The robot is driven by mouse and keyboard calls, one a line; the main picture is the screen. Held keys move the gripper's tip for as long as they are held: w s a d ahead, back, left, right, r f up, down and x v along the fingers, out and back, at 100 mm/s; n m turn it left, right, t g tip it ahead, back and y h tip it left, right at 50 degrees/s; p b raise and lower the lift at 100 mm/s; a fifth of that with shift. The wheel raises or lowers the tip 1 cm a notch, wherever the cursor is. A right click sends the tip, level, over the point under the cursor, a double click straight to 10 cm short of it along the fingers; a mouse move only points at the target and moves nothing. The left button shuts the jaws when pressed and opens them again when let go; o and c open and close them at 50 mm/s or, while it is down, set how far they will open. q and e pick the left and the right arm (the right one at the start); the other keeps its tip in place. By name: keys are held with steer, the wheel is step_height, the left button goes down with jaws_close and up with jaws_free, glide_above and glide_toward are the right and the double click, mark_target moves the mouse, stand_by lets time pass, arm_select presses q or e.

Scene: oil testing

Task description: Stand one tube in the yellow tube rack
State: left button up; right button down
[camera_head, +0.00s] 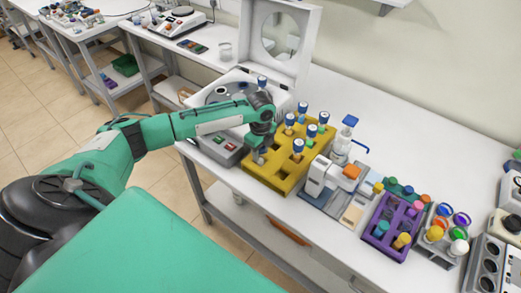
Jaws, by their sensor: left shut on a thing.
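The yellow tube rack (282,176) stands near the front edge of the white bench, in the middle of the view. Several tubes with blue-and-white caps (298,146) stand upright in it, mostly in its back and right parts. Some front holes look empty. My left gripper (259,156) points down over the rack's left part. It is shut on a tube, which the fingers largely hide. I cannot tell how deep that tube sits in a hole. My right gripper is out of view.
An open-lidded centrifuge (232,88) stands behind my left arm. A purple rack (391,228) with coloured-cap tubes is further right.

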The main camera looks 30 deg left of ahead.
arm_select(q)
steer(key=shift+f+p, duration=0.1)
steer(key=shift+p, duration=0.35)
stand_by(0.6)
steer(key=o, duration=1.1)
